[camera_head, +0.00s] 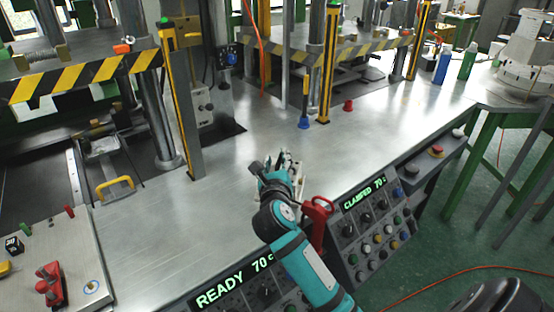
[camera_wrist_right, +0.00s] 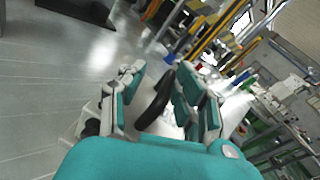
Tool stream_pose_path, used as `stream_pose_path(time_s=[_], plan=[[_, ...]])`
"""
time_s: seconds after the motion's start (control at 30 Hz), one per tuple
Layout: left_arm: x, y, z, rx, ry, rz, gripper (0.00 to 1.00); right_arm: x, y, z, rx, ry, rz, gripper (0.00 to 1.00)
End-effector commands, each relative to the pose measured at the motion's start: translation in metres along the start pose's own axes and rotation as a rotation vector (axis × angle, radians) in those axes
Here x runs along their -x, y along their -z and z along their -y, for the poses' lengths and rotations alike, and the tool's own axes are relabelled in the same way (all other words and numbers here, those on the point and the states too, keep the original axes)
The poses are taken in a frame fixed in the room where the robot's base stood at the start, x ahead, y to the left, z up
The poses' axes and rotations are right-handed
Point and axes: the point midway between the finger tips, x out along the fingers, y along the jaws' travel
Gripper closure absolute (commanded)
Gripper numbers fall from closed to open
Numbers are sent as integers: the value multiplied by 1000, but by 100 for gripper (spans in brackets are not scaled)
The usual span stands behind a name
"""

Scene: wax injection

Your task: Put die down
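My right gripper (camera_head: 284,172) is low over the bare metal tabletop, just behind the front control panel. In the right wrist view its teal and grey fingers (camera_wrist_right: 155,95) stand apart. A black curved, handle-like part (camera_wrist_right: 155,102) is between them, nearer the right-hand fingers, with a visible gap to the left-hand one. A pale piece (camera_wrist_right: 88,122) shows beside and below the fingers. It may be the die, but the gripper hides most of it, and I cannot tell whether it touches the table. My left gripper is not in view.
A red handle-like part (camera_head: 318,210) stands close right of my wrist. Panels (camera_head: 375,225) line the front edge. Striped presses (camera_head: 85,75) stand behind. A plate with a red clamp (camera_head: 50,285) is lower left. The tabletop (camera_head: 215,205) left of my gripper is clear.

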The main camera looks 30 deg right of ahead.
Motion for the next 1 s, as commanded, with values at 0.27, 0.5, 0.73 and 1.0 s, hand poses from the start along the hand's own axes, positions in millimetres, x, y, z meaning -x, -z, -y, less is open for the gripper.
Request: stream_pose_path(time_s=[0.27, 0.5, 0.73, 1.0], plan=[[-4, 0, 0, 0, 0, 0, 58, 60, -2, 1, -5, 0, 7, 66], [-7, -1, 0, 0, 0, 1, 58, 97, -1, 0, -3, -1, 4, 66], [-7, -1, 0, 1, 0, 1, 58, 107, -1, 1, -2, 2, 2, 66], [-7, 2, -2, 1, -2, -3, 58, 107, -1, 1, -2, 1, 1, 66]])
